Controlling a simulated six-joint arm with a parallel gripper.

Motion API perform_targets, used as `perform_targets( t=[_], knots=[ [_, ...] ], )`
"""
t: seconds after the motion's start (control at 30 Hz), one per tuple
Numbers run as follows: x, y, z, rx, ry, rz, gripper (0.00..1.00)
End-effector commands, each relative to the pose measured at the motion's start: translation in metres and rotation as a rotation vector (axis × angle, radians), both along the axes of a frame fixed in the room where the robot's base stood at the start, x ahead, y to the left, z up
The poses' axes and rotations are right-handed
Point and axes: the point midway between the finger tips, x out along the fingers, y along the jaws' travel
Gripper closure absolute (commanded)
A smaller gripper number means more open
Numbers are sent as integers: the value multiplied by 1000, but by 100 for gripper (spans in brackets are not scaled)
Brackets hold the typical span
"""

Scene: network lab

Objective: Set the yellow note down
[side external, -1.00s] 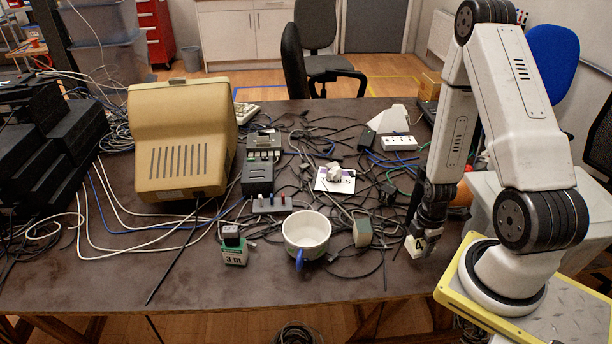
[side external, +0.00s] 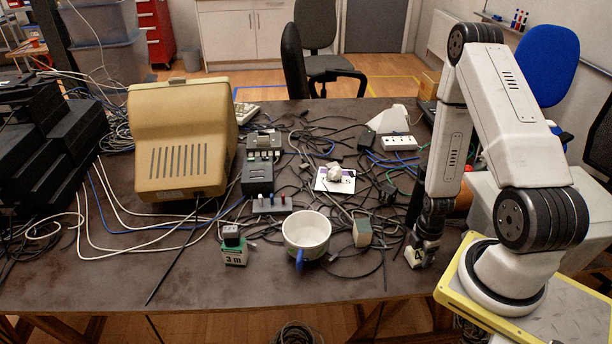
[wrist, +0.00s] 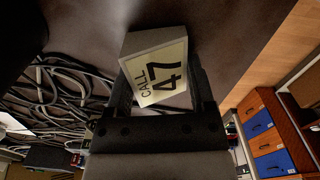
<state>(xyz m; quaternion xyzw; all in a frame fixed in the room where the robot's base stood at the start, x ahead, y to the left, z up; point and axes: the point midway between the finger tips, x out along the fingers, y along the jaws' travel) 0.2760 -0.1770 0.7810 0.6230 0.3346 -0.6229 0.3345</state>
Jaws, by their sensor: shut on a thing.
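The yellow note (side external: 413,256) is a small pale cream block at the right front of the table. In the wrist view the note (wrist: 160,72) shows a face reading "CALL 47". My gripper (side external: 424,249) points down with its fingers closed on the note's two sides; the wrist view shows the fingers (wrist: 160,92) flanking it. The note is at or just above the brown tabletop; I cannot tell whether it touches. Its underside is hidden.
Loose black cables (side external: 345,262) lie left of the note. The tabletop (side external: 350,290) is mostly bare along the front edge.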

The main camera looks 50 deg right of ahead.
Motion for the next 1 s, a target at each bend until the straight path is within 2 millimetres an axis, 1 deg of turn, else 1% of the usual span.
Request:
perform_targets(
  t=[0.27,0.43,0.47,0.5,0.53,0.87,1.0],
  knots=[
    [0,0,-1,0,0,0,95],
    [0,0,-4,0,0,0,95],
    [0,0,-4,0,0,0,21],
    [0,0,-4,0,0,0,8],
    [0,0,-4,0,0,0,0],
    [0,0,-4,0,0,0,0],
    [0,0,0,-1,-1,0,0]
  ],
)
